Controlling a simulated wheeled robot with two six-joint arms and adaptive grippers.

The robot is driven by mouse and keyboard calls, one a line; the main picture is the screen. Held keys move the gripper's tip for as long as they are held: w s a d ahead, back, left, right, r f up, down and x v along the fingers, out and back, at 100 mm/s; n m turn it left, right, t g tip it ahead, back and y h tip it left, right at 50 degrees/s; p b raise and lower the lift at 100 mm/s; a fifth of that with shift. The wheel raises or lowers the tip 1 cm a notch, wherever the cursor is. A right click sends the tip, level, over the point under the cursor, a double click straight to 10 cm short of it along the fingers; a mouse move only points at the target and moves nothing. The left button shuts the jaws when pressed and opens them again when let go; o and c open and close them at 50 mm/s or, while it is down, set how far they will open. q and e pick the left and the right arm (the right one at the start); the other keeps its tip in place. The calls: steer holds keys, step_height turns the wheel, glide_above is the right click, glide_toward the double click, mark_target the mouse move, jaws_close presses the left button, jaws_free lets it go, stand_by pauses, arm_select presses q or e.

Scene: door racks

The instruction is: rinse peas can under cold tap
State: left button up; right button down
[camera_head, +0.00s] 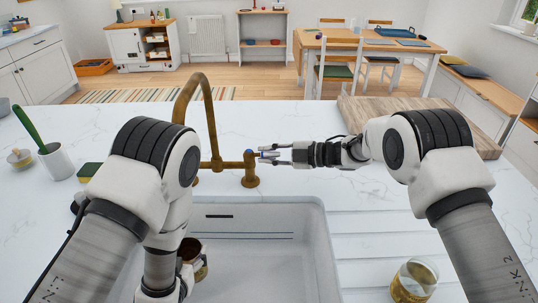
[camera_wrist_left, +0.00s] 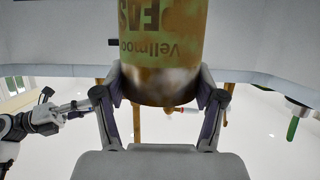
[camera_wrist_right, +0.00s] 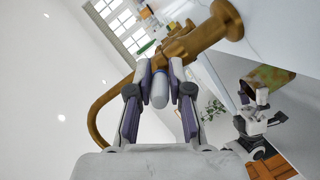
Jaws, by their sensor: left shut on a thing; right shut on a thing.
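The peas can (camera_head: 201,268) is in the sink (camera_head: 270,272), partly hidden by my left arm. Its label reads upside down in the left wrist view (camera_wrist_left: 165,40), and brown smears mark it near the end. My left gripper (camera_wrist_left: 168,92) is shut around the can. The brass tap (camera_head: 209,110) arches up behind the sink. A side valve with a blue mark (camera_head: 250,153) stands on its right. My right gripper (camera_head: 270,154) is shut on the valve's pale lever (camera_wrist_right: 159,90). No water stream is visible; my left arm hides part of the spout.
A glass with a yellowish lower part (camera_head: 414,280) stands on the ridged drainer to the right. A wooden board (camera_head: 400,108) lies behind my right arm. A sponge (camera_head: 89,171) and a white cup with a green brush (camera_head: 56,161) are at the left.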

arm_select(q)
steer(key=shift+s+a+f+b, duration=0.1)
steer(key=shift+s+f+b, duration=0.3)
steer(key=shift+f+b, duration=0.1)
arm_select(e)
steer(key=shift+s+a+f+m+t+h, duration=0.15)
steer(key=shift+s+m+t+h, duration=0.25)
steer(key=shift+m+t, duration=0.55)
arm_select(q)
steer(key=shift+s, duration=0.15)
arm_select(e)
steer(key=shift+s+t, duration=0.1)
steer(key=shift+t, duration=0.25)
arm_select(q)
steer(key=shift+a, duration=0.1)
arm_select(e)
steer(key=c, duration=1.1)
jaws_free()
steer(key=v, duration=1.2)
steer(key=shift+r, duration=0.25)
